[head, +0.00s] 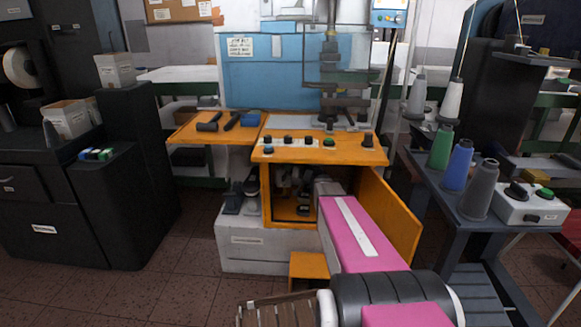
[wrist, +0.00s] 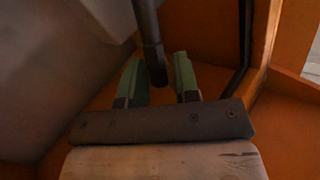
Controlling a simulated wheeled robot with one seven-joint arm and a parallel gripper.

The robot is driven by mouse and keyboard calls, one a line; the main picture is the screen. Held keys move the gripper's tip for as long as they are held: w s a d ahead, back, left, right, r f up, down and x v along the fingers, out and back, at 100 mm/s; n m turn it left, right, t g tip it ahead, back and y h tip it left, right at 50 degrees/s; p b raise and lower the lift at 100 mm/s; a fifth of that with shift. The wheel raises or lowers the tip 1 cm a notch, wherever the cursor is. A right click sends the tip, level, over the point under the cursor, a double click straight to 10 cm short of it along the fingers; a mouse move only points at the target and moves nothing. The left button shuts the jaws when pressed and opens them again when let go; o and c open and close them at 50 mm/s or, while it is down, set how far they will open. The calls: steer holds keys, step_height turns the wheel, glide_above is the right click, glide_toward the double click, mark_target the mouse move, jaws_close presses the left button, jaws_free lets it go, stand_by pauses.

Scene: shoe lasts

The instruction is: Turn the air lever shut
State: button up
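In the wrist view a dark, rod-like handle (wrist: 150,35), which looks like the air lever, hangs down from the top. Its rounded lower end sits between the two green fingers of my gripper (wrist: 160,80), close to the left finger. A gap shows between the handle and the right finger. The fingers are apart, so my gripper is open; contact with the left finger is unclear. In the head view my pink arm reaches into the open orange cabinet (head: 266,198) under the machine. There my gripper and the lever cannot be made out clearly.
The cabinet's orange door (head: 392,215) stands open to the right of my arm. Orange walls and a grey surface (wrist: 50,70) lie close around my gripper. A knobbed panel (head: 318,150) is above. A dark table with thread cones (head: 458,165) stands at right.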

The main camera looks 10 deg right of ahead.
jaws_close()
steer(key=shift+d, duration=0.1)
steer(key=d+f+m+t+h, duration=0.2)
steer(key=f+m+t+h, duration=0.1)
steer(key=m, duration=0.5)
steer(key=s+d+f+m+t+h, duration=0.1)
steer(key=d+f+m+t+h, duration=0.1)
steer(key=f+m+t, duration=0.3)
steer(key=shift+d+m+t+h, duration=0.4)
steer(key=shift+m+t+h, duration=0.3)
steer(key=shift+m+t, duration=1.05)
steer(key=shift+s, duration=0.1)
